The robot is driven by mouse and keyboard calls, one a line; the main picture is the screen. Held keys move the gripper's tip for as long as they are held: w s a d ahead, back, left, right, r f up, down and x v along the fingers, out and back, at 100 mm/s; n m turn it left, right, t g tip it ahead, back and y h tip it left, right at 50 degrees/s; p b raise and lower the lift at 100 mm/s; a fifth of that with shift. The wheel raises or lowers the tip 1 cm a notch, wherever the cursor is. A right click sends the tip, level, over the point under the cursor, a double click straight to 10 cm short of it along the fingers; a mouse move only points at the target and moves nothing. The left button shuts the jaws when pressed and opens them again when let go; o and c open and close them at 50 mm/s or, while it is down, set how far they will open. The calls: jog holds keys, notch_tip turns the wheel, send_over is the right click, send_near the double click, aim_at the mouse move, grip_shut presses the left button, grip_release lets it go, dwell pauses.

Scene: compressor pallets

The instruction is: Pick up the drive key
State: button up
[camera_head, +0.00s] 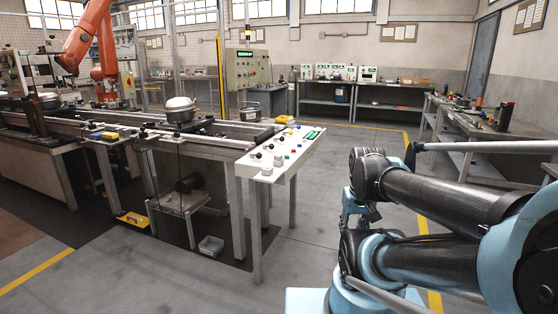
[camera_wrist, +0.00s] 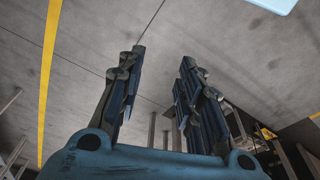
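I cannot make out the drive key in either view. My gripper (camera_wrist: 163,58) shows in the wrist view with its two dark fingers spread apart and nothing between them. Only grey floor lies beyond the fingertips. In the head view my blue and black arm is folded at the right, and I cannot make out the gripper there. A silver domed compressor (camera_head: 181,109) stands on the conveyor line, and another silver compressor (camera_head: 47,101) stands farther left.
A control panel (camera_head: 283,152) with buttons slopes at the conveyor's near end. A back bench (camera_head: 335,82) and a right-hand bench (camera_head: 480,130) hold small items too small to tell. A grey bin (camera_head: 211,246) lies on the floor. Open floor lies between the conveyor and my arm.

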jog(key=o, duration=0.4)
jog(key=shift+s+r, duration=0.15)
jog(key=shift+c, duration=0.2)
notch_tip(320, 180, up, 25)
jog(key=n+y, duration=0.4)
jog(key=n, duration=1)
send_over(279, 155)
jog(key=s+d, duration=0.3)
jog(key=d, duration=0.3)
jog(key=shift+g, duration=0.3)
jog(key=x, duration=1.6)
jog(key=shift+w+a, duration=0.1)
jog(key=shift+w, duration=0.2)
jog(key=shift+c, duration=0.3)
jog(key=c, duration=1.1)
